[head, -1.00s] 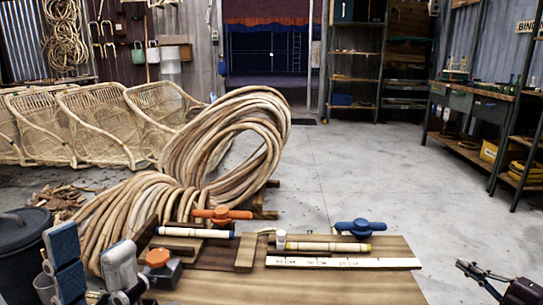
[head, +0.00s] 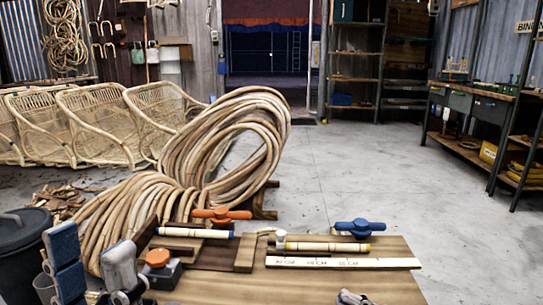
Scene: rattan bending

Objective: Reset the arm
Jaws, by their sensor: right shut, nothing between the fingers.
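My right gripper (head: 352,297) shows only as a small grey piece at the bottom edge, over the front of the wooden bench top (head: 240,287). It is shut and empty, and the rest of its arm is out of view. My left gripper (head: 126,296) is at the lower left, close to the grey block and the bench's left side. It is partly cut off by the bottom edge, and its fingers are hard to make out.
A measuring strip (head: 340,263), an orange-handled clamp (head: 221,215), a blue-handled clamp (head: 360,228) and an orange-knobbed block (head: 158,262) are on the bench. Rattan coils (head: 225,150) rise behind. Floor at right is clear.

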